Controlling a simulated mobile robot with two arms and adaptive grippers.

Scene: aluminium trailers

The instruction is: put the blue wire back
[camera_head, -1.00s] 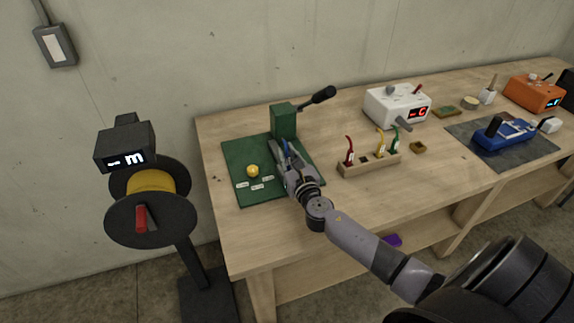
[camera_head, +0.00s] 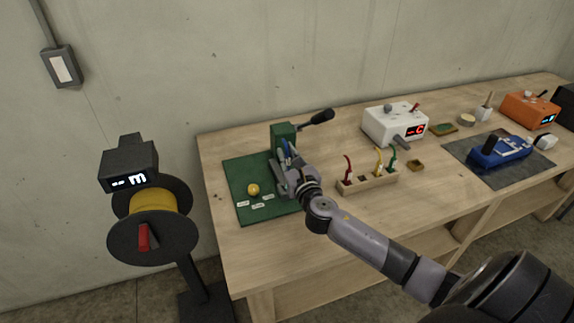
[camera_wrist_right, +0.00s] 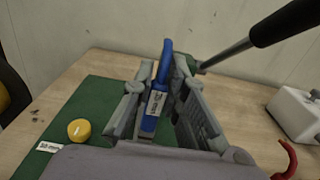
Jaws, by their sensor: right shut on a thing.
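The blue wire (camera_wrist_right: 157,92), a short upright piece with a curved top and a white label, is between the fingers of my right gripper (camera_wrist_right: 157,95) in the right wrist view. My right gripper (camera_head: 285,168) is shut on it over the green mat, in front of the green press. The wooden rack (camera_head: 369,185) holds a red wire (camera_head: 347,170), a yellow wire (camera_head: 379,162) and a green wire (camera_head: 392,158). A dark empty slot (camera_head: 362,178) shows between red and yellow. My left gripper is out of view.
The green press (camera_head: 284,134) with a black-knobbed lever (camera_head: 320,117) stands on the green mat (camera_head: 235,172), with a yellow button (camera_head: 253,189) and labels. A white device (camera_head: 394,124) stands behind the rack. A spool stand (camera_head: 152,225) is left of the table.

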